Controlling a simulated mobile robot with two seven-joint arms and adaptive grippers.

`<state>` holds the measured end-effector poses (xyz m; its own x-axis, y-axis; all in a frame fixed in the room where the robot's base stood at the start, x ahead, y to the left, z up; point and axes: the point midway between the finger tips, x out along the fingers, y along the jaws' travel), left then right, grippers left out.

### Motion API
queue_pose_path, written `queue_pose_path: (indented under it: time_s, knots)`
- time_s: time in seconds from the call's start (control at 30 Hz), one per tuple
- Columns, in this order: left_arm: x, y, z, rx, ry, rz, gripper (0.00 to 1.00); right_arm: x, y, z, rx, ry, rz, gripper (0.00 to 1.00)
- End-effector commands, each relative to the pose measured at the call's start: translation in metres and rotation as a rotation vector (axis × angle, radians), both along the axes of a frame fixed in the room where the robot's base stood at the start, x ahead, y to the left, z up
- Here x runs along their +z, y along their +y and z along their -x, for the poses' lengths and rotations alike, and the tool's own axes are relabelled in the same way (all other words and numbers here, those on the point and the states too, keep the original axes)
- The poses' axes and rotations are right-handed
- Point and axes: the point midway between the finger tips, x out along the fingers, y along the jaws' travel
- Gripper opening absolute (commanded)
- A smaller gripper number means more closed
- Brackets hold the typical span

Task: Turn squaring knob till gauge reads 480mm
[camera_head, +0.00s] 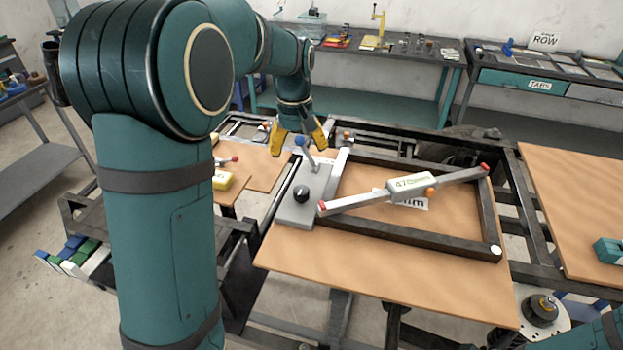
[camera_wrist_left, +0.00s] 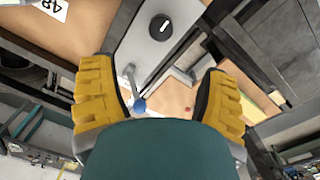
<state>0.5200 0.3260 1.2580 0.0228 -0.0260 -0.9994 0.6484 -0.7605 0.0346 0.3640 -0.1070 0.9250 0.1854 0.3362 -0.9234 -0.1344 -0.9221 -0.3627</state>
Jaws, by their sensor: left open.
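The black round knob (camera_head: 301,193) sits on a grey plate (camera_head: 292,212) at the frame's left corner. It also shows in the left wrist view (camera_wrist_left: 160,27), with a white mark on top. A lever with a blue ball (camera_head: 299,141) rises from the same plate. The gauge (camera_head: 408,188) is a bar with red ends laid diagonally across the dark frame (camera_head: 420,239); its display starts with 47, the rest too small to read. My left gripper (camera_head: 302,136) is open beyond the knob; in the left wrist view the blue ball (camera_wrist_left: 139,105) shows between its yellow fingers.
A white card (camera_head: 415,203) reading mm lies partly hidden under the gauge. A brown board (camera_head: 400,285) lies under the frame. Another brown board (camera_head: 575,190) with a teal block (camera_head: 609,250) is at right.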

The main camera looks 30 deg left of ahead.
Motion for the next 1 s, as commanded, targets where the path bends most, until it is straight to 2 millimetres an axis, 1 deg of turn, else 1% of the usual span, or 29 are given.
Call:
queue_pose_path:
  time_s: [0.17, 0.5, 0.7, 0.83, 1.0]
  knots:
    - [-0.019, -0.001, 0.0, 0.001, 0.005, 0.0, 0.75, -0.002, 0.0, 0.0, -0.001, 0.0, 0.0, 0.0]
    - [-0.085, -0.002, 0.0, 0.001, 0.007, -0.001, 0.75, -0.009, 0.0, 0.0, -0.002, 0.0, 0.001, 0.0]
    - [-0.118, -0.003, -0.002, 0.001, 0.004, 0.0, 0.75, -0.012, 0.0, 0.0, -0.002, 0.0, 0.001, 0.0]
    - [-0.131, -0.003, -0.002, 0.0, 0.003, 0.0, 0.75, -0.013, 0.0, 0.0, -0.003, -0.001, 0.001, 0.0]
    - [-0.137, -0.003, -0.002, 0.0, 0.002, 0.001, 0.75, -0.014, 0.0, 0.0, -0.003, -0.001, 0.001, 0.0]
